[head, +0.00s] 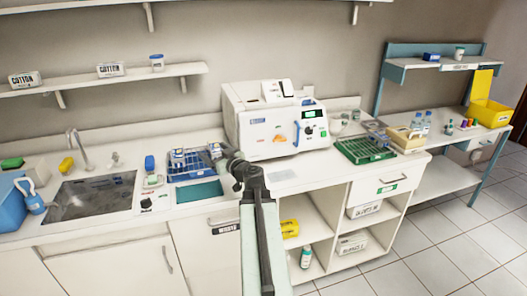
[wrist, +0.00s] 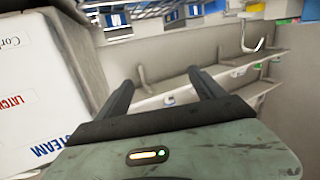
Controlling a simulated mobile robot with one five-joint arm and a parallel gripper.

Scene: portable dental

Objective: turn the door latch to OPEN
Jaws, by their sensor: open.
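The white countertop machine (head: 258,135) stands at the back of the counter in the head view. A small upright blue handle (head: 297,134), which looks like the door latch, is on its front, right of a red-orange label. The latch's exact setting is too small to read. My gripper (head: 217,152) is open and empty, just left of the machine and apart from the latch. In the wrist view my gripper (wrist: 165,88) has its two dark fingers spread with nothing between them. The machine (wrist: 45,90), with "LATCH" and "STEAM" lettering, fills the left side there; the latch is not visible.
A green tray (head: 365,150) sits right of the machine, and a sink (head: 90,197) is at the left. The counter directly before the machine is mostly clear.

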